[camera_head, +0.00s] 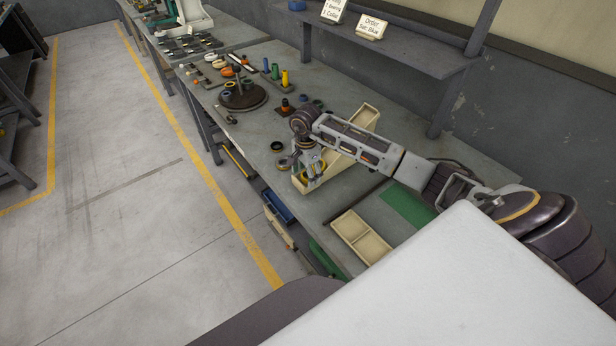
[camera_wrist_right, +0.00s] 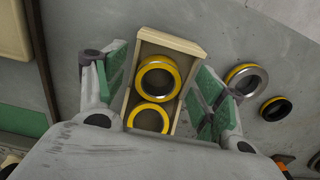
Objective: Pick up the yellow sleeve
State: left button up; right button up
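An upright yellow cylinder (camera_head: 285,79), which looks like a sleeve, stands beside green and blue ones on the bench. Two yellow rings, one higher (camera_wrist_right: 158,77) and one lower (camera_wrist_right: 149,117), lie in a narrow cream tray (camera_wrist_right: 193,50); I cannot tell whether either counts as a sleeve. In the head view the right gripper (camera_head: 307,160) is over the tray's near end. My left gripper is not in view.
A divided cream tray (camera_head: 361,236) and a green mat (camera_head: 408,208) lie nearer. A round dark stand (camera_head: 243,99) is farther along the bench.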

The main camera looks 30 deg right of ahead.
jog(key=c, duration=1.2)
jog(key=shift+r, duration=0.15)
notch_tip(320, 180, up, 10)
jog(key=b, duration=0.2)
dwell(0.3)
